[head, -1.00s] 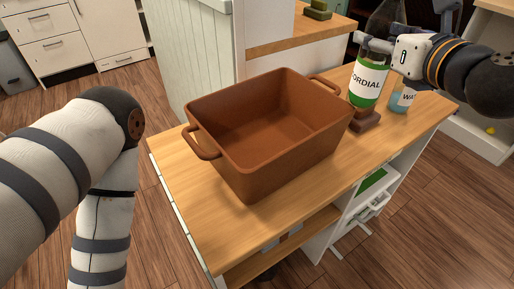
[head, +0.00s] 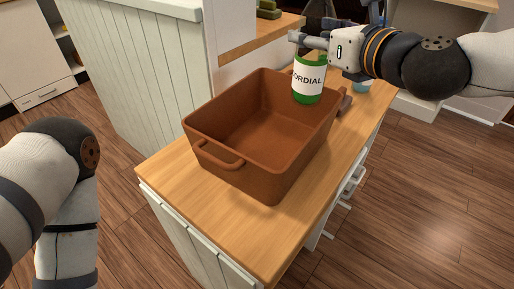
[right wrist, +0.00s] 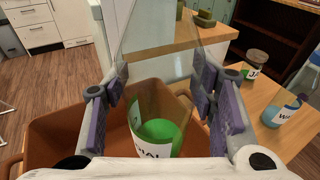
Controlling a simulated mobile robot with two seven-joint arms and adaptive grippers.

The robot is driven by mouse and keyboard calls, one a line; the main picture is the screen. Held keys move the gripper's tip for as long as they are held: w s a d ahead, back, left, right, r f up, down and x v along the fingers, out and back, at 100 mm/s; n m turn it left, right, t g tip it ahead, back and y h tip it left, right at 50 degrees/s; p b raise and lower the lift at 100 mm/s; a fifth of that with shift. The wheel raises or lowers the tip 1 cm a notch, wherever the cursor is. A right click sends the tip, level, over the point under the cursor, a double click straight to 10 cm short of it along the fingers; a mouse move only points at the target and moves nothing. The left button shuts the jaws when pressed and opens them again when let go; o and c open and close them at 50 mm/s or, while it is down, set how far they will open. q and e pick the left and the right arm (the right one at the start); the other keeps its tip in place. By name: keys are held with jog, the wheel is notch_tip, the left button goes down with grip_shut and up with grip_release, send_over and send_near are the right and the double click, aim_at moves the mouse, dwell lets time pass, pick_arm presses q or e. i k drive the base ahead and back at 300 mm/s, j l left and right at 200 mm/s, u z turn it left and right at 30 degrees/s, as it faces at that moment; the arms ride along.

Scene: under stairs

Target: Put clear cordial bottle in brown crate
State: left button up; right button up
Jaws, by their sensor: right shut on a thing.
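The cordial bottle (head: 308,84), green and see-through with a white label, hangs upright from my right gripper (head: 312,42). In the head view it overlaps the far right corner of the brown crate (head: 256,184). My right gripper is shut on the bottle's upper part. In the right wrist view the bottle (right wrist: 155,130) is between the purple-padded fingers, with the crate (right wrist: 66,122) beneath and around it. The crate stands on the wooden counter, its inside empty where I can see. My left arm is at the left edge of the head view; its gripper is out of view.
A blue water bottle (right wrist: 284,112) and a small jar (right wrist: 256,68) stand on the counter beyond the crate. The front part of the wooden counter (head: 215,212) is clear.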

aim_at(281, 133)
jog(key=i+j+z, duration=0.15)
jog(key=j+z, duration=0.15)
jog(key=j, duration=0.2)
jog(key=i+j+z, duration=0.1)
jog(key=j+z, duration=0.2)
jog(key=j, duration=0.25)
jog(key=j+z, duration=0.35)
jog(key=j, duration=0.15)
